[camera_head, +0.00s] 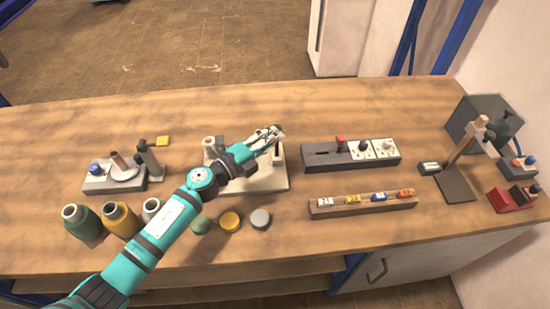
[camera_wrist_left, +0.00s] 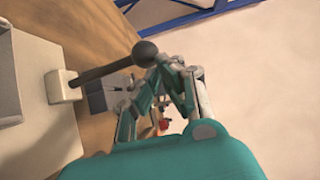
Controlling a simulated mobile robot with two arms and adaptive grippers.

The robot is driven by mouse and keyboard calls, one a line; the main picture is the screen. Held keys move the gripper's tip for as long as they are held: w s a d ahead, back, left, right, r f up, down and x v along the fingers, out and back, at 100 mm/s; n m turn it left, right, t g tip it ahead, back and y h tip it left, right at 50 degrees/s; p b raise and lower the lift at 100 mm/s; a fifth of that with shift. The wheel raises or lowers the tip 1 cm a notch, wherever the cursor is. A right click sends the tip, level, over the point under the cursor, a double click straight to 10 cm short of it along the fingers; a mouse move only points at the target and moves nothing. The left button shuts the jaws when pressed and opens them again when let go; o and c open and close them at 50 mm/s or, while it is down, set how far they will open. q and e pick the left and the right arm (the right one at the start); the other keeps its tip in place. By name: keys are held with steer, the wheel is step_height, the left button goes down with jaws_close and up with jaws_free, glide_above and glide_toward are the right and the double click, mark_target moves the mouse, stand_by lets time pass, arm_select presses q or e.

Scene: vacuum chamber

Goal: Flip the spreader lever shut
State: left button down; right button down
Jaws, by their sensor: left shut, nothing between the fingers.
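A pale device with a flat base plate (camera_head: 268,184) sits at the middle of the bench, partly covered by my left arm. In the left wrist view a dark lever rod with a black ball knob (camera_wrist_left: 146,53) sticks out from a small pale block (camera_wrist_left: 60,87) on a light housing (camera_wrist_left: 25,100). My left gripper (camera_head: 274,133) is over the device's far right part, its fingers shut and empty. In the left wrist view the gripper (camera_wrist_left: 160,88) is close beside the knob; whether they touch is unclear. The lever is not distinct in the head view.
Left are a spindle stand (camera_head: 115,180) and several spools, including a green one (camera_head: 82,222). Round caps, one yellow (camera_head: 230,221), lie in front. Right are a switch panel (camera_head: 350,155), a block rack (camera_head: 362,203) and a stand (camera_head: 455,183). The bench's back left is clear.

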arm_select(q)
steer(key=shift+w+a+r+b, duration=0.1)
steer(key=shift+w+b, duration=0.1)
steer(key=shift+w, duration=0.75)
steer(key=shift+w+a+r+b, duration=0.1)
steer(key=shift+w+b, duration=0.05)
steer(key=shift+w, duration=0.8)
